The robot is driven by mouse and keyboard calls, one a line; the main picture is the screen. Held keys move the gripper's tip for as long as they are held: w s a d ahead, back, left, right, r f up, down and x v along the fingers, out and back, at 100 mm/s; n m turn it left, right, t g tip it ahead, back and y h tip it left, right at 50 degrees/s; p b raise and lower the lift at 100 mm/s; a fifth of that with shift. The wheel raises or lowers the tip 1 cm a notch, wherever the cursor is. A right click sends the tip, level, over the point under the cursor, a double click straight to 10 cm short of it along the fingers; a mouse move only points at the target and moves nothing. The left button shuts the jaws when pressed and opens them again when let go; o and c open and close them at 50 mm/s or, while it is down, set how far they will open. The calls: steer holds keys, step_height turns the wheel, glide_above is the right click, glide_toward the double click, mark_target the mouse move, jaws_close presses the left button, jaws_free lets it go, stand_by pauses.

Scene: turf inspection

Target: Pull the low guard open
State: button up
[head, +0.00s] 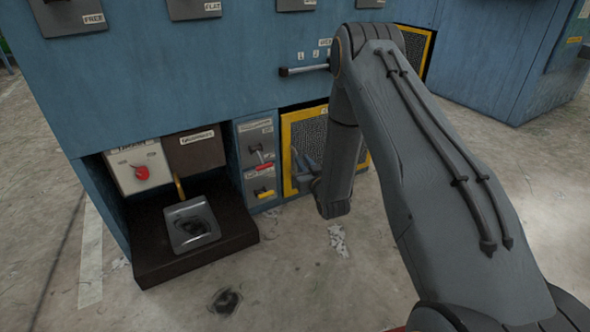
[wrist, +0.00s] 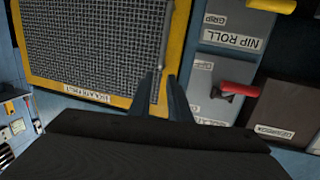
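The low guard (head: 308,128) is a yellow-framed mesh panel low on the blue machine, and it looks closed. My forearm hides its right part in the head view. In the wrist view the guard (wrist: 92,50) fills the upper left, with a label on its lower frame. A thin grey upright bar (wrist: 164,38), seemingly its handle, runs along the frame's right side. My gripper (wrist: 161,82) is open, its two fingers apart near the bar's lower end. I cannot tell whether they touch it. In the head view my gripper (head: 304,172) is at the guard's lower front.
A red knob (head: 142,173) and a dark ledge with a grey tray (head: 190,242) stand further left. A grey bar handle (head: 303,70) projects above. Floor in front is mostly clear.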

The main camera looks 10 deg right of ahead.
steer(key=shift+t, duration=0.5)
steer(key=shift+w+a+f+b, duration=0.15)
steer(key=shift+w+f+b, duration=0.4)
steer(key=shift+w+b, duration=0.6)
steer(key=shift+w+a+f+b, duration=0.15)
steer(key=shift+w+f+b, duration=0.5)
steer(key=shift+w, duration=0.95)
steer(key=shift+w+a+f+b, duration=0.15)
steer(key=shift+w+f+b, duration=0.3)
steer(key=shift+w+b, duration=0.75)
steer(key=shift+w, duration=0.15)
steer(key=shift+c, duration=0.4)
jaws_close()
